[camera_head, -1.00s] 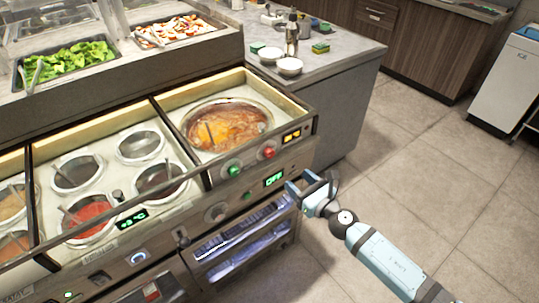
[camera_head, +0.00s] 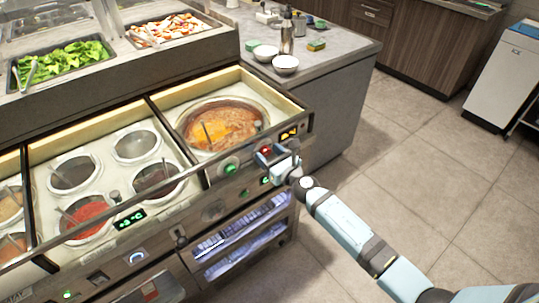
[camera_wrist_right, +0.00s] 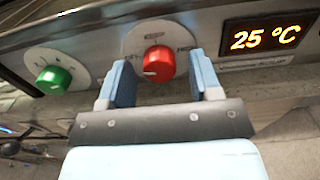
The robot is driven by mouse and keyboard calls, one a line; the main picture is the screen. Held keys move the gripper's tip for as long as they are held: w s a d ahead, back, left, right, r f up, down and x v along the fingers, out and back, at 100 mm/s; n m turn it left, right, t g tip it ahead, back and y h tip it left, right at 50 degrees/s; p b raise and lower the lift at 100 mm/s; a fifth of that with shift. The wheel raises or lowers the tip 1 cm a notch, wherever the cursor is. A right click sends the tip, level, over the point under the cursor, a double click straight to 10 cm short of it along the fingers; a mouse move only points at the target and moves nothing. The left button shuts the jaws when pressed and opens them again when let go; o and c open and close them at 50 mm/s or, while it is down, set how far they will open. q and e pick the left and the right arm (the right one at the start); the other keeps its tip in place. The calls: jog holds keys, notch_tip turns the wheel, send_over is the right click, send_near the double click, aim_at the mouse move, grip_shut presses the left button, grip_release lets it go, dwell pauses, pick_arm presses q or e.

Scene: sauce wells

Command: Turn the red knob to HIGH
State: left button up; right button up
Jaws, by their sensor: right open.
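The red knob (camera_wrist_right: 159,64) sits on a pale round plate on the counter's front panel, and its white mark points to the lower left in the right wrist view. It also shows in the head view (camera_head: 265,152), partly hidden by my gripper. My right gripper (camera_head: 273,155) is at the panel by the knob. In the wrist view its two blue fingers (camera_wrist_right: 160,82) are open, one on each side of the knob, with gaps visible between fingers and knob. My left gripper does not show.
A green knob (camera_wrist_right: 54,79) is left of the red one. An orange display (camera_wrist_right: 262,37) reading 25 °C is to its right. Above the panel is a sauce well (camera_head: 222,124) with a ladle. Several smaller wells (camera_head: 75,173) are to the left. The floor at right is clear.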

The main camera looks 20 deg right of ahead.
jog(key=c, duration=0.9)
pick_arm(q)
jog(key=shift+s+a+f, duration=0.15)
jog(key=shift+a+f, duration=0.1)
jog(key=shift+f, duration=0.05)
pick_arm(e)
jog(key=shift+c, duration=0.2)
